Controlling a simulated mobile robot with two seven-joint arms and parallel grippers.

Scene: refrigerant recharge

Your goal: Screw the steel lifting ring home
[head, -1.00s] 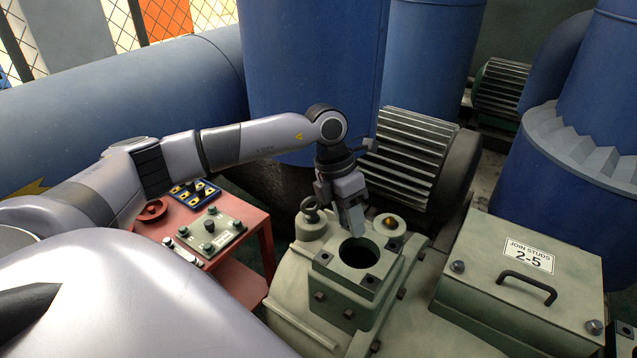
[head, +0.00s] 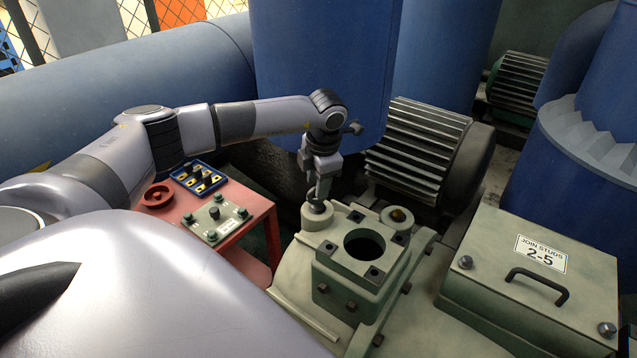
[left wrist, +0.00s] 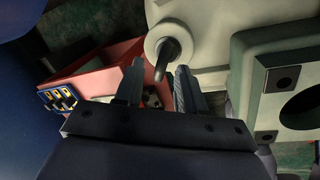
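The steel lifting ring (left wrist: 172,54) stands on a round pale boss (head: 317,217) of the machine housing. The boss also shows in the left wrist view (left wrist: 157,25). My left gripper (head: 319,202) points down over the boss, and its fingers mostly hide the ring in the head view. In the left wrist view my left gripper (left wrist: 161,68) is open, its fingers apart, with the ring seen between and just past the tips. I cannot tell whether either finger touches it. My right gripper is not in view.
A square flange with an open bore (head: 364,246) stands right of the boss. A red table (head: 247,231) at left holds a blue tray (head: 199,178). A lidded box (head: 535,275) stands at right.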

